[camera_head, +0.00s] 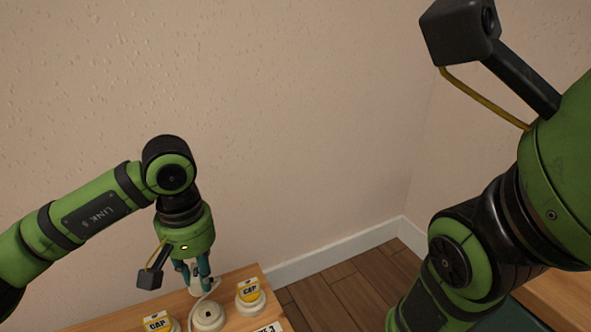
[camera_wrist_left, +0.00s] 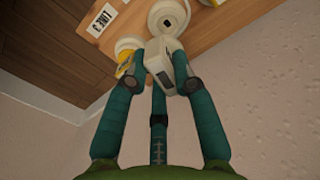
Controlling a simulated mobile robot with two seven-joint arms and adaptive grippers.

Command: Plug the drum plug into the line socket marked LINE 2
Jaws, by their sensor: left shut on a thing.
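My left gripper (camera_head: 198,272) is shut on a white plug, low over the wooden table at the bottom of the head view. In the left wrist view its teal fingers close around the boxy white plug (camera_wrist_left: 160,66). A pale cord appears beside the plug. A round white socket (camera_head: 208,318) with a dark centre hole is just below the gripper; a round socket also shows in the left wrist view (camera_wrist_left: 167,16), behind the plug. A white label (camera_wrist_left: 106,17) reads LINE with a number I cannot read surely. My right gripper is out of frame.
Yellow-and-white pieces marked CAP stand on the round bases on either side, one at right (camera_head: 249,291) and one at left (camera_head: 158,322). The wooden table (camera_head: 110,320) ends just past the right one. A plain wall is behind; wooden floor lies to the right.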

